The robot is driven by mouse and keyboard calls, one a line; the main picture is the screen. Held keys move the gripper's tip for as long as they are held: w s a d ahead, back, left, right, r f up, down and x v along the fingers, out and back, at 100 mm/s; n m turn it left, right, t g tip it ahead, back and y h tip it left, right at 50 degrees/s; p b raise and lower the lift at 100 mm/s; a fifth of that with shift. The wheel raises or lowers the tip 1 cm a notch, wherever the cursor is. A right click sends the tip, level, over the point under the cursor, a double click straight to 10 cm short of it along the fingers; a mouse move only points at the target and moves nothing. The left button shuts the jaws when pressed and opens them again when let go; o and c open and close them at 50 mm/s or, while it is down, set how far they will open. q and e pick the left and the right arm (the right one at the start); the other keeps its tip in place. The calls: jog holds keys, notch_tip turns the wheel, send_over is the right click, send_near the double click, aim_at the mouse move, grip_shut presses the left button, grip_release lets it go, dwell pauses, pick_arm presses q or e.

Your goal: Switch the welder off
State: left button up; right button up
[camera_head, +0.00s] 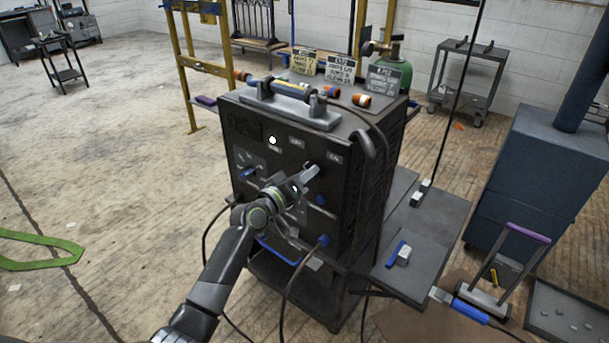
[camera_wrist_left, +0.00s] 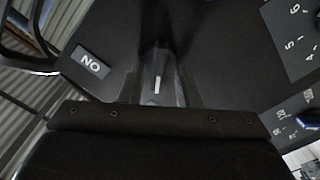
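The welder (camera_head: 351,219) is a dark box on a cart, its front panel carrying knobs, labels and a lit white spot. My left gripper (camera_head: 303,180) is at the right half of this panel, just below a small label. In the left wrist view a dark switch lever (camera_wrist_left: 158,78) with a white mark stands in front of my gripper, beside an ON label (camera_wrist_left: 90,62) that appears upside down. My fingers are not clearly separable from the dark parts, so I cannot tell their opening or whether they touch the lever. My right gripper is not in view.
Cables hang from the lower front. A grey side table (camera_head: 428,222) with a blue-handled tool stands at right. A blue cabinet (camera_head: 530,180) is farther right. The left floor is mostly clear.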

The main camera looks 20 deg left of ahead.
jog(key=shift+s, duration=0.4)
pick_arm(q)
jog(key=shift+s, duration=0.1)
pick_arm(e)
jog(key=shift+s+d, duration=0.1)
pick_arm(q)
jog(key=v, duration=1.7)
jog(key=shift+s+r, duration=0.1)
